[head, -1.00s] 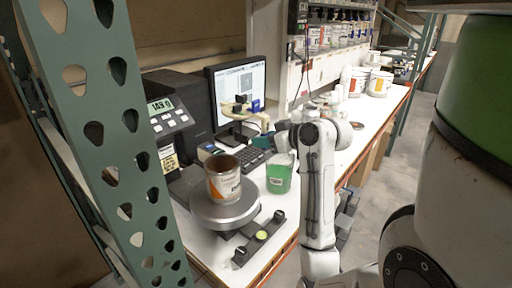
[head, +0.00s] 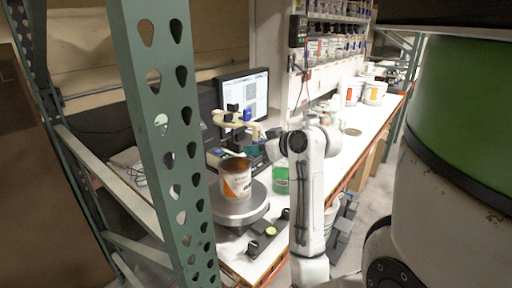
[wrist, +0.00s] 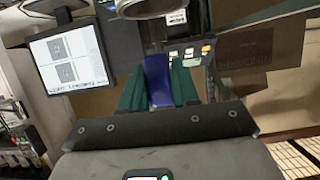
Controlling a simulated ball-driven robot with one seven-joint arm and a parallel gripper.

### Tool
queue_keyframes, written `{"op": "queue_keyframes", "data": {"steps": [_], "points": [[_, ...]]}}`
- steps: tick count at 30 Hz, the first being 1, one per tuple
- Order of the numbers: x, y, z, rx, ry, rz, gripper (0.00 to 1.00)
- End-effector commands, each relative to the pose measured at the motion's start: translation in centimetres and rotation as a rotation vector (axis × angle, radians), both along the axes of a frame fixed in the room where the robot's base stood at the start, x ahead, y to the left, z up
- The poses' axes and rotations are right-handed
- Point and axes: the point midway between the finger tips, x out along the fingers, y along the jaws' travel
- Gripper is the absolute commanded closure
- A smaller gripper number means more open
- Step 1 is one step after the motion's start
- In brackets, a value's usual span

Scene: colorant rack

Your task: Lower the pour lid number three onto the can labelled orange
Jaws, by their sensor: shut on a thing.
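The can with the orange label (head: 237,182) stands upright on a round scale pan, its top open and dark. The pour lid (head: 229,121), a cream piece with black and blue parts, is in the air above and behind the can, apart from it. In the wrist view, my gripper (wrist: 158,88) has green fingers shut on a blue part of the lid (wrist: 158,76). I cannot read the lid's number. A round grey metal edge shows at the top of the wrist view; I cannot tell what it belongs to.
A green container (head: 281,180) stands right of the can. The scale pan (head: 240,213) sits near the bench's front edge. A monitor (head: 243,93) is behind the lid. A green perforated post (head: 165,130) rises at left. White cans (head: 374,92) stand farther along the bench.

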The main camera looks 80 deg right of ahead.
Motion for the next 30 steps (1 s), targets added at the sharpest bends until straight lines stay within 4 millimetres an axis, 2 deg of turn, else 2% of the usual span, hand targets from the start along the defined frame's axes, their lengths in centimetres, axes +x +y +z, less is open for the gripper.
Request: {"op": "queue_keyframes", "data": {"steps": [3, 30], "points": [[0.0, 0.0, -1.4, 0.000, 0.000, 0.000, 1.00], [0.0, 0.0, -9.5, 0.000, 0.000, 0.001, 1.00]]}}
